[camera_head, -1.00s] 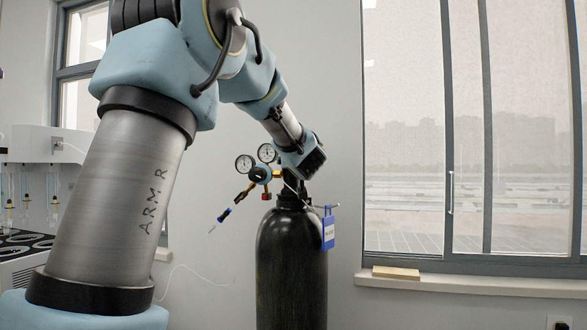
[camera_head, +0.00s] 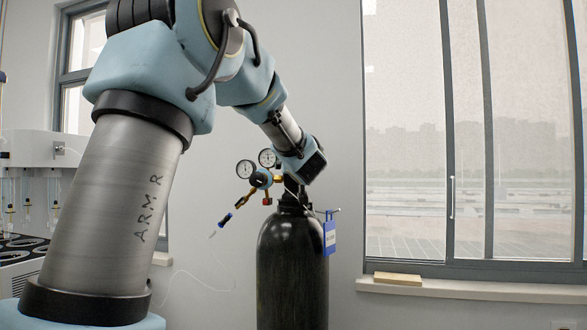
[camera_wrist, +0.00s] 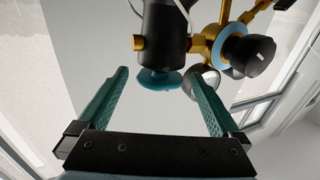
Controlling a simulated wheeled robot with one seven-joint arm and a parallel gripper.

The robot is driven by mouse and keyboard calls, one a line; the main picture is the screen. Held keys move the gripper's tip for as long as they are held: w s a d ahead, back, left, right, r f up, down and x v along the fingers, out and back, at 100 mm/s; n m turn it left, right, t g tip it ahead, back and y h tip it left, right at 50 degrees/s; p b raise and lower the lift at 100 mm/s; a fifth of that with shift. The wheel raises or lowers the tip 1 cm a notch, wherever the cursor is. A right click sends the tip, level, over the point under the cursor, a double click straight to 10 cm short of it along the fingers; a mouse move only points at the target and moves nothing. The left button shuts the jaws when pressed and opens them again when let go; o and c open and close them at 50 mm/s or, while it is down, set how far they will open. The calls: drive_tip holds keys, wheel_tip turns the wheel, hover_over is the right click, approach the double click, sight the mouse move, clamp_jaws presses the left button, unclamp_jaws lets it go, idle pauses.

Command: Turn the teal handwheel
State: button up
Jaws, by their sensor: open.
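The teal handwheel (camera_wrist: 160,80) is a small disc on the end of a black valve body (camera_wrist: 164,35) in the wrist view. My gripper (camera_wrist: 159,75) is open, with its green fingers to the left and right. The handwheel lies between the fingertips in the picture, with a gap on each side; I see no contact. In the head view, my wrist is above the neck of the black gas cylinder (camera_head: 292,262), and the handwheel is hidden behind it.
A regulator (camera_wrist: 247,52) with brass fittings and a blue ring is close to the right finger in the wrist view. Two gauges (camera_head: 246,169) stand left of the valve in the head view. A window (camera_head: 465,140) is behind, right.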

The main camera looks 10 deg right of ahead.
drive_tip(key=s+a+b, duration=0.1)
drive_tip(key=s+b, duration=0.1)
drive_tip(key=s, duration=0.8)
drive_tip(key=shift+a, duration=0.1)
drive_tip(key=s+a+f+m+g, duration=0.1)
drive_tip(key=a+f+g, duration=0.25)
drive_tip(key=f, duration=0.55)
drive_tip(key=s+a+f+g+h, duration=0.15)
drive_tip(key=a+f, duration=0.25)
drive_tip(key=f, duration=0.4)
drive_tip(key=s+a+f+m+g+y, duration=0.1)
drive_tip(key=a+f+g, duration=0.25)
drive_tip(key=f, duration=0.55)
drive_tip(key=s+a+f+n+g+y, duration=0.2)
drive_tip(key=s+a+f+g, duration=0.5)
drive_tip(key=s+a+f, duration=0.6)
drive_tip(key=s+a, duration=0.1)
drive_tip(key=s, duration=0.3)
drive_tip(key=shift+f+g, duration=0.25)
drive_tip(key=shift+g, duration=0.1)
